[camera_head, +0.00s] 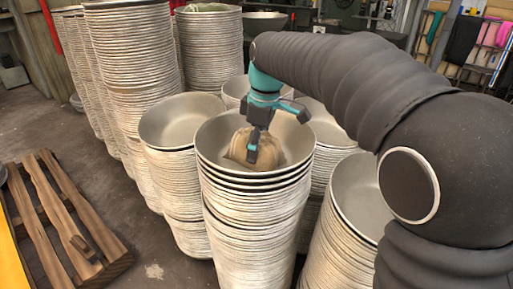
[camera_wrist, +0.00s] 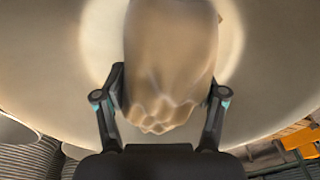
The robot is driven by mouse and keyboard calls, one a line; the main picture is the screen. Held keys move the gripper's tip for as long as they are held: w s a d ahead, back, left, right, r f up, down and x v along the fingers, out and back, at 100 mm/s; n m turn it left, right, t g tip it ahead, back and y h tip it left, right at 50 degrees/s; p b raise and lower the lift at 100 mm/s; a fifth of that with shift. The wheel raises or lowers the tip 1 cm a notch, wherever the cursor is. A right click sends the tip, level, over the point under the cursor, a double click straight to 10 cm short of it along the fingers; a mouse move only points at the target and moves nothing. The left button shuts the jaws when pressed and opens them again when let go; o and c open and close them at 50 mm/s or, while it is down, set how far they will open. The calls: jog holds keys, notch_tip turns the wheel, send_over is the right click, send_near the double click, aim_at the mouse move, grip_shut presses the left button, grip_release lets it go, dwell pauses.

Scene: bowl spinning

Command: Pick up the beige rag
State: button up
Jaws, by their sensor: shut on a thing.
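The beige rag (camera_head: 240,150) is a bunched, rounded bundle inside the top bowl (camera_head: 216,128) of the front middle stack. My gripper (camera_head: 252,155) reaches down into that bowl from above, with its fingers at the rag. In the wrist view the rag (camera_wrist: 170,60) fills the space between the two dark fingers of my gripper (camera_wrist: 166,95), one on each side of it. The gripper is shut on the rag. The bowl's pale inside surrounds the rag in the wrist view. I cannot tell whether the rag touches the bowl.
Stacks of metal bowls crowd around, with a shorter stack (camera_head: 180,121) at left and another (camera_head: 362,195) at right. Tall stacks (camera_head: 135,60) rise behind at left. Another beige cloth (camera_head: 208,8) tops a rear stack. A wooden pallet (camera_head: 62,215) lies on the floor at left.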

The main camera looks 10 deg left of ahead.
jog(key=shift+r, duration=0.1)
notch_tip(320, 180, up, 4)
jog(key=shift+p, duration=0.5)
jog(key=s+d+r, duration=0.2)
jog(key=d, duration=0.1)
jog(key=s+d+r, duration=0.2)
jog(key=s, duration=0.1)
jog(key=s+d+r, duration=0.2)
jog(key=d, duration=0.1)
jog(key=shift+s+d+r, duration=0.35)
jog(key=shift+s+r, duration=0.05)
